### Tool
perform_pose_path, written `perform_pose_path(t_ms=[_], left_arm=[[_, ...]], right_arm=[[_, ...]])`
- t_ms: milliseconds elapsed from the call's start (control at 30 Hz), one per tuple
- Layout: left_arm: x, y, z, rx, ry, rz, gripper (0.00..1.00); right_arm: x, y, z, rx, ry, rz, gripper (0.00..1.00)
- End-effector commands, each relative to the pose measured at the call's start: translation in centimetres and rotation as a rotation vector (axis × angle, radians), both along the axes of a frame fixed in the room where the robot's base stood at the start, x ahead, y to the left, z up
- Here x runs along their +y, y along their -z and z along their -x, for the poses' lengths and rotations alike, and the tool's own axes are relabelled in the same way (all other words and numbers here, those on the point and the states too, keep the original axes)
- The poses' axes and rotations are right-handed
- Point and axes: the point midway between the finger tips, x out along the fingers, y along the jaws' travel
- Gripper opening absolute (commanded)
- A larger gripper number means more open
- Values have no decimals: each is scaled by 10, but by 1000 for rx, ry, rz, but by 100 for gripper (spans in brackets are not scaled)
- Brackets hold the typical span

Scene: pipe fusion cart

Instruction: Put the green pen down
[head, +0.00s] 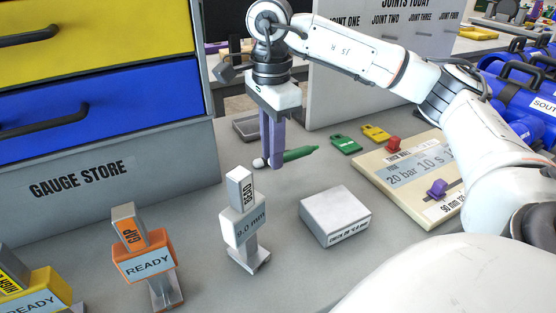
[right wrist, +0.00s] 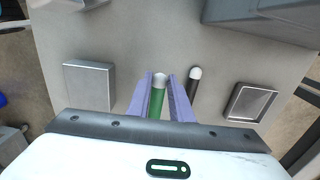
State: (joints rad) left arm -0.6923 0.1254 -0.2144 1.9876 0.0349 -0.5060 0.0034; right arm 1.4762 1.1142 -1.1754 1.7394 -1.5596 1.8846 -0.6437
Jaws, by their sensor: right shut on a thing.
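My right gripper (head: 274,163) points straight down with its purple fingers shut on the green pen (head: 301,153). The pen lies roughly level, low over the grey worktop, its pointed end to the right in the head view. Whether it touches the worktop cannot be told. In the right wrist view the green pen (right wrist: 157,99) shows between the fingers, with its white end outward. A black pen (right wrist: 193,88) with a white end lies beside it on the worktop, apart from the fingers. My left gripper is not in view.
A small grey tray (head: 237,129) stands behind the gripper. A pale block (head: 335,216), gauge stands (head: 245,219) and the drawer cabinet (head: 100,112) surround the spot. Green (head: 346,144) and yellow (head: 375,133) tags and a settings board (head: 400,197) lie to the right.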

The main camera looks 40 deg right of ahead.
Motion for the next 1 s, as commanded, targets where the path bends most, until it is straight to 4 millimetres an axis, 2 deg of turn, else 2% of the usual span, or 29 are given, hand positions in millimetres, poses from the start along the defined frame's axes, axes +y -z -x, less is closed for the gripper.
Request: perform_pose_path(t_ms=[400,767,800,900,1000], left_arm=[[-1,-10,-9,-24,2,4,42],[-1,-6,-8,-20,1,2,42],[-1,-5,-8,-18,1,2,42],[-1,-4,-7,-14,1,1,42],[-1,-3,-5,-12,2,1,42]], right_arm=[[0,53,1,1,0,1,0],[0,58,0,-1,0,0,0],[0,58,0,-1,0,0,23],[0,58,0,-1,0,0,38],[0,58,0,-1,0,0,38]])
